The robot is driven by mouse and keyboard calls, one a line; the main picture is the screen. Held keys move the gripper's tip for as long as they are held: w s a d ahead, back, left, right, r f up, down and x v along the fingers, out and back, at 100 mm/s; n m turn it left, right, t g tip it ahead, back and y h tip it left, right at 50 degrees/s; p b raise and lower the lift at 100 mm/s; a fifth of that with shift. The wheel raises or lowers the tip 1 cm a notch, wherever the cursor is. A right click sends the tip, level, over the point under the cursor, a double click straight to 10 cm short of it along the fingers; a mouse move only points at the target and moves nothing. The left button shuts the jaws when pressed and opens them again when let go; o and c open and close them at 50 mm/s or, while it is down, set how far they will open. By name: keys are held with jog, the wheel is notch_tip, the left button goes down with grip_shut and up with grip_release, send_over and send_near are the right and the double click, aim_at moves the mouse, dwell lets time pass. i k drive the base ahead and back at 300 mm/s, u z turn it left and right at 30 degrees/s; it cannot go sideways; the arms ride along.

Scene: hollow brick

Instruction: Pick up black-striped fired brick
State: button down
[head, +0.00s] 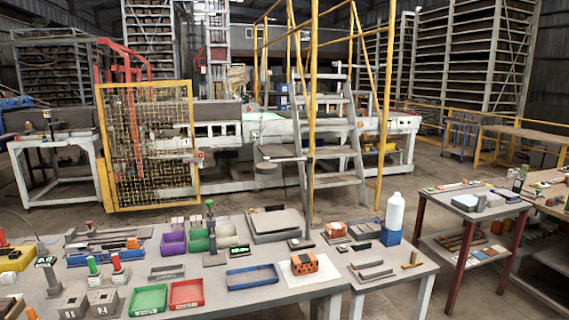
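An orange brick with dark bands or openings (304,264) lies on a pale sheet (290,279) near the front right of the grey worktable (240,297). It matches the black-striped fired brick best, but its markings are too small to read surely. My gripper is not in view.
A blue tray (252,276) lies left of the brick, with red (186,293) and green (148,299) trays farther left. A white bottle (395,213) and blue box (391,233) stand behind right. A red-legged table (477,208) is at the right.

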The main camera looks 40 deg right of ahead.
aim_at(305, 264)
jog(key=z, duration=4.1)
jog(key=i, duration=0.1)
jog(key=u, duration=3)
